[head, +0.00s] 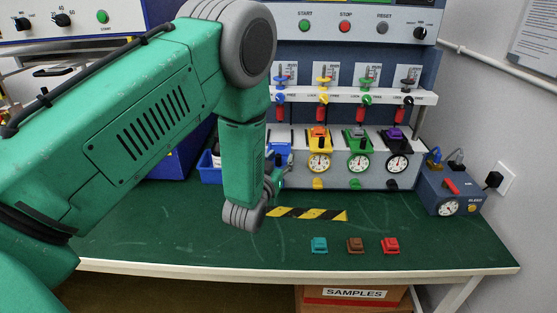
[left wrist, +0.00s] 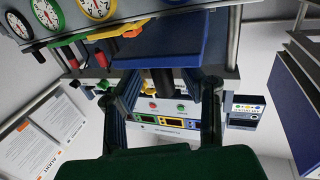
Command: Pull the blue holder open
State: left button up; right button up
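My left gripper (head: 275,182) is just in front of the holder in the head view. In the left wrist view its two dark fingers (left wrist: 165,100) stand wide apart. I cannot tell whether they touch anything. My right gripper is out of view.
A gauge box (head: 450,190) stands at the right. Teal (head: 319,244), brown (head: 355,244) and red (head: 390,245) pieces lie near the front edge. A striped strip (head: 310,214) crosses the green mat.

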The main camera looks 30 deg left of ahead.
pick_arm(q)
jog(key=shift+s+d, duration=0.1)
jog(key=shift+s, duration=0.1)
jog(key=shift+s+d, duration=0.15)
jog(key=shift+s, duration=0.2)
jog(key=v, duration=1)
jog(key=shift+s, duration=0.3)
jog(key=shift+a+f, duration=0.2)
jog(key=shift+f, duration=0.05)
jog(key=s+d+f+m+g+h+b, duration=0.1)
jog(key=s+d+f+g, duration=0.1)
jog(key=s+f+g, duration=0.55)
jog(key=s+d+f+m+g+h+b, duration=0.15)
jog(key=s+f, duration=0.25)
jog(key=f, duration=0.7)
jog(key=s+d+f+g, duration=0.1)
jog(key=s+f+g, duration=0.2)
jog(key=s, duration=0.5)
jog(key=s+d+f+g+h, duration=0.1)
jog(key=s+f+g, duration=0.3)
jog(key=s, duration=0.4)
jog(key=shift+s+d+m+g+b, duration=0.2)
jog(key=shift+d+m+g+b, duration=0.15)
jog(key=shift+d+g+b, duration=0.15)
